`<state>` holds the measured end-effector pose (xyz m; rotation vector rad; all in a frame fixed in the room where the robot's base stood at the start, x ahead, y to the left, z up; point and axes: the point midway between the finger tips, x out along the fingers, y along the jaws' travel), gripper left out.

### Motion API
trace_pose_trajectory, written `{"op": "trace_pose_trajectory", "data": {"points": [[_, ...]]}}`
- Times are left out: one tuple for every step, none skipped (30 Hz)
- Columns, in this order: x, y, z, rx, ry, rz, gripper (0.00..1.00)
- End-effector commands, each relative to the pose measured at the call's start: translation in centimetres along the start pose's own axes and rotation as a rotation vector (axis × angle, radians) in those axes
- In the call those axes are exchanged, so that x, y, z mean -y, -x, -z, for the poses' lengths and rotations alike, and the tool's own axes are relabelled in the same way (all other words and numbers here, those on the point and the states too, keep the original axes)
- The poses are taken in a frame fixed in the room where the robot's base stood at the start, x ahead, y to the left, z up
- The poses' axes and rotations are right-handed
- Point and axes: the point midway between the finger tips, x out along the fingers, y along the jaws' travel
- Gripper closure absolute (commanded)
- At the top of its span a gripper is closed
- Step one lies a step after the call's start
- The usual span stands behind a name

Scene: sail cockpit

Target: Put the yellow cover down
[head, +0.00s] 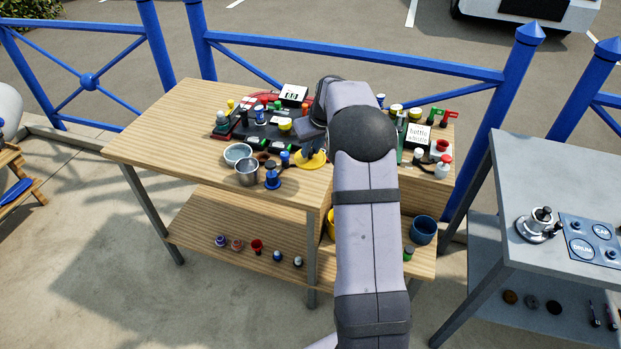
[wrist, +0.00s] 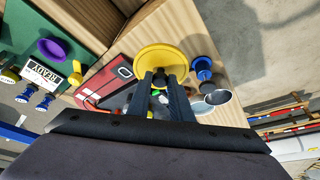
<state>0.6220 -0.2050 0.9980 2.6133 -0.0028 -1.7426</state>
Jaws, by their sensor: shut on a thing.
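The yellow cover (wrist: 147,62) is a round yellow disc with a small knob in its middle. My gripper (wrist: 160,80) is shut on the knob, and the disc spreads out beyond the fingertips in the wrist view. In the head view the cover (head: 313,161) shows near the front edge of the wooden table, partly hidden by my gripper (head: 312,148). I cannot tell whether its underside touches the tabletop.
A blue knobbed piece (head: 272,180), a metal cup (head: 247,174) and a metal bowl (head: 237,153) stand left of the cover. A dark panel with several small parts lies behind it. The wooden table (head: 160,135) is bare at its left end.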

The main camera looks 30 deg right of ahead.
Motion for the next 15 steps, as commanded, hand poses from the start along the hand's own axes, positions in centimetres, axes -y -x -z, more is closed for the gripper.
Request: {"op": "trace_pose_trajectory", "data": {"points": [[0.1, -0.6, -0.4, 0.006, -0.001, 0.003, 1.0], [0.1, -0.9, -0.5, 0.006, -0.001, 0.003, 1.0], [0.1, -1.5, -0.8, 0.006, -0.002, 0.003, 1.0], [0.1, -1.9, -1.0, 0.006, -0.002, 0.003, 1.0], [0.1, -2.4, -1.2, 0.007, -0.002, 0.004, 1.0], [0.1, -2.9, -1.4, 0.006, -0.001, 0.003, 1.0], [0.1, -3.3, -1.5, 0.006, -0.001, 0.003, 1.0], [0.1, -3.7, -1.7, 0.006, -0.001, 0.003, 1.0], [0.1, -4.1, -1.9, 0.005, -0.001, 0.002, 1.0], [0.1, -4.4, -1.9, 0.004, -0.001, 0.002, 1.0], [0.1, -4.7, -2.0, 0.003, -0.001, 0.002, 1.0], [0.1, -4.9, -2.1, 0.002, 0.0, 0.002, 1.0], [0.1, -5.0, -2.2, 0.002, 0.0, 0.002, 1.0], [0.1, -5.1, -2.2, 0.002, 0.0, 0.002, 1.0], [0.1, -5.2, -2.2, 0.002, 0.0, 0.002, 1.0]]}}
